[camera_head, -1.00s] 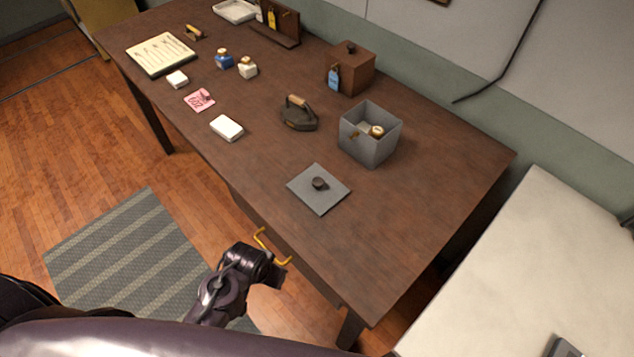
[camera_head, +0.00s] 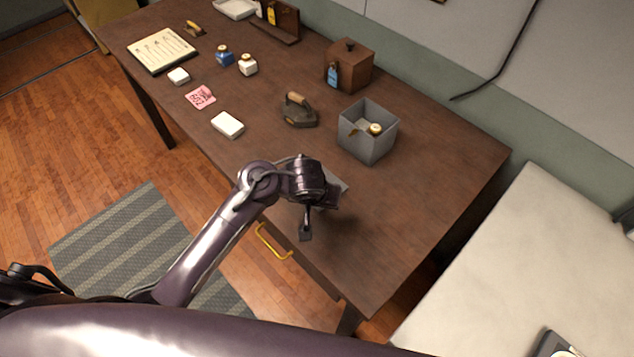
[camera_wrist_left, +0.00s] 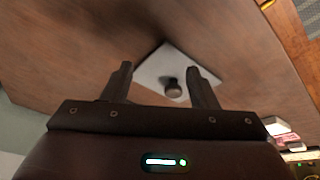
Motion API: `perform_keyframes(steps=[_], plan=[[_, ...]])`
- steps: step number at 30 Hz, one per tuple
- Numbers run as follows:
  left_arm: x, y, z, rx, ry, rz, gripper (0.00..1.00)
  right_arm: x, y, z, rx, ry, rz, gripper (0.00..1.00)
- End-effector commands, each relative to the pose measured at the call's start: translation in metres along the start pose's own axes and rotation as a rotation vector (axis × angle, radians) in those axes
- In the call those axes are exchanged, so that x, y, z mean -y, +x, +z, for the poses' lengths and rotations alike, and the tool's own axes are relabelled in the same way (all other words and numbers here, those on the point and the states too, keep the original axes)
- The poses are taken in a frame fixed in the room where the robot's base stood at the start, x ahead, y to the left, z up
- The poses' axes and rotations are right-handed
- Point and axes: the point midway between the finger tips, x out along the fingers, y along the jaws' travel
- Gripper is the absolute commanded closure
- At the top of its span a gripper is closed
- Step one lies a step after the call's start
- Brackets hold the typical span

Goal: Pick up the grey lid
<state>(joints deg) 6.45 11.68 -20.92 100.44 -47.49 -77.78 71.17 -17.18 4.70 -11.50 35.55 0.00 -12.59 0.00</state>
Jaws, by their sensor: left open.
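The grey lid (camera_head: 341,183) lies flat on the brown table, mostly hidden behind my left arm in the head view. In the left wrist view the lid (camera_wrist_left: 206,74) is a pale square with a dark round knob (camera_wrist_left: 173,90) standing up from it. My left gripper (camera_head: 318,222) is over the table near its front edge, close to the lid. In the left wrist view its two fingers (camera_wrist_left: 159,71) are spread apart, with the knob showing between and beyond them. Nothing is held. My right gripper is not in view.
An open grey box (camera_head: 364,148) with small items inside stands behind the lid. An old iron (camera_head: 299,114) and a white block (camera_head: 228,124) are to the left. A wooden box (camera_head: 350,68) stands further back. The table's right end is clear.

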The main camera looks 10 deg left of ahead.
Motion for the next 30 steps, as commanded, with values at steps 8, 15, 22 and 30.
perform_keyframes(steps=[8, 15, 22, 30], plan=[[0.012, -0.012, -0.059, -0.033, -0.118, -0.103, 0.47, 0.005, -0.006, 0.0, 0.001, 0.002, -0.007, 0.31], [0.022, -0.009, -0.071, -0.043, -0.165, -0.14, 0.47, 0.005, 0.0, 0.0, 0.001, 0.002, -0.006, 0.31], [0.025, 0.017, -0.071, -0.044, -0.165, -0.14, 0.47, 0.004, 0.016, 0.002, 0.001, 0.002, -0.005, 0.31], [0.026, 0.053, -0.07, -0.043, -0.165, -0.14, 0.47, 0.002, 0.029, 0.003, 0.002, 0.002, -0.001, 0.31]])
